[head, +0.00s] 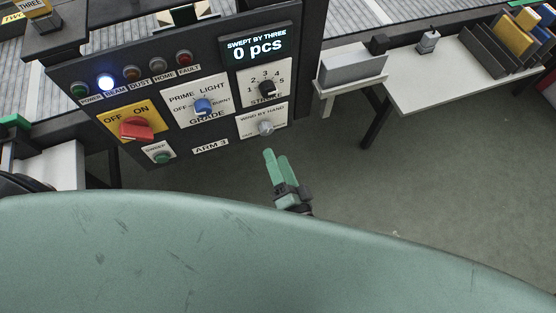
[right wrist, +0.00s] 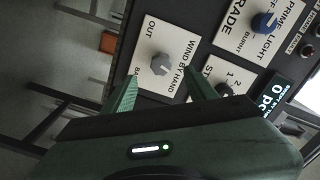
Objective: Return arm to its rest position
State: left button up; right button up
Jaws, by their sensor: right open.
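My right gripper (head: 277,168) is green and open. In the head view it stands just below the control panel (head: 190,130), in front of the grey "WIND BY HAND" knob (head: 266,128). In the right wrist view the two fingers of the gripper (right wrist: 158,90) are apart, with the grey knob (right wrist: 161,64) seen beyond the gap between them. Nothing is between the fingers, and they look clear of the knob. My left gripper is not in view.
The panel carries a red OFF/ON switch (head: 137,128), a blue grade knob (head: 204,106), a black stroke knob (head: 267,88) and a display (head: 257,47) reading 0 pcs. A white table (head: 430,88) with a dark rack (head: 485,50) stands at right. The floor (head: 400,180) below it is clear.

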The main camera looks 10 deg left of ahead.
dwell(0.4)
jog(key=s+d+f+n+g+h, duration=0.25)
jog(key=d+f, duration=0.35)
jog(key=f, duration=0.7)
jog(key=s+d+f+n+g+h, duration=0.2)
jog(key=s+d+f+g+h, duration=0.15)
jog(key=d+f, duration=0.6)
jog(key=s+d+f+n+g+h, duration=0.1)
jog(key=s+d+f+g, duration=0.3)
jog(key=s+d+f, duration=0.4)
jog(key=s+d+f+n+g+h, duration=0.2)
jog(key=s+d+f, duration=0.6)
jog(key=s, duration=0.8)
notch_tip(320, 180, down, 3)
jog(key=shift+d+g+h, duration=0.3)
jog(key=shift+g+h, duration=0.2)
jog(key=shift+g, duration=0.5)
jog(key=shift+w, duration=0.1)
